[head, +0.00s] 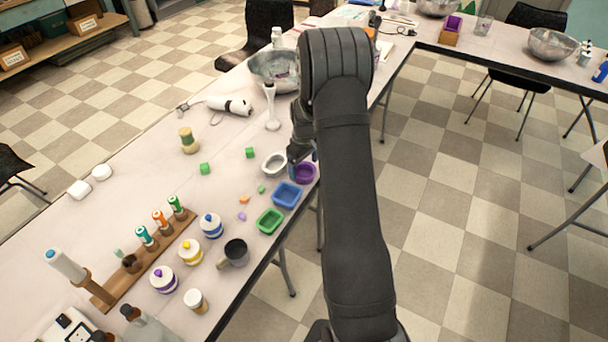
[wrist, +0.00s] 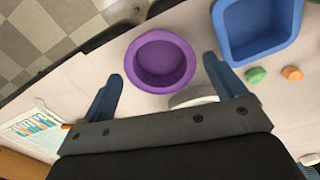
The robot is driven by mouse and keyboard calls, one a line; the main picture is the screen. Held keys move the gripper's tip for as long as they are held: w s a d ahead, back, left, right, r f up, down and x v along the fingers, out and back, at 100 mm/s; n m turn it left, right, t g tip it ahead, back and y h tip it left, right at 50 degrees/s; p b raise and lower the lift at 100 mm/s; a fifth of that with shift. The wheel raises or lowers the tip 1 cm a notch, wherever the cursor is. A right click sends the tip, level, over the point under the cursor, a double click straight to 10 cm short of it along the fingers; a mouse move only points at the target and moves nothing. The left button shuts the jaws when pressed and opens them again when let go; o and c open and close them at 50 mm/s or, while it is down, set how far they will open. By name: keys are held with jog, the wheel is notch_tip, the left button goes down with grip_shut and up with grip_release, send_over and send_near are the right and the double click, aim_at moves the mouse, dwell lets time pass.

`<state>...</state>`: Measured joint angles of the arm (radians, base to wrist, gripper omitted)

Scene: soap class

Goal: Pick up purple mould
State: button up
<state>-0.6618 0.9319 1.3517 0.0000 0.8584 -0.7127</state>
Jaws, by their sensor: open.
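The purple mould (wrist: 160,61) is a round, shallow dish lying on the table. In the wrist view it sits upright just ahead of and between my fingertips. In the head view the purple mould (head: 305,173) is partly hidden by my gripper, at the table's near edge. My gripper (wrist: 160,75) is open and empty, its two blue-grey fingers spread on either side of the mould. I cannot tell whether a finger touches it. In the head view my gripper (head: 302,158) is mostly hidden behind my arm.
The blue square mould (wrist: 258,28) is close to the right finger. A white round mould (wrist: 194,96) lies partly under my gripper. A green mould (head: 270,220) and small coloured pieces are nearby. The table edge runs close beside the purple mould.

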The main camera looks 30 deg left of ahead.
notch_tip(320, 180, down, 2)
jog(key=shift+f, duration=0.1)
jog(key=c, duration=0.8)
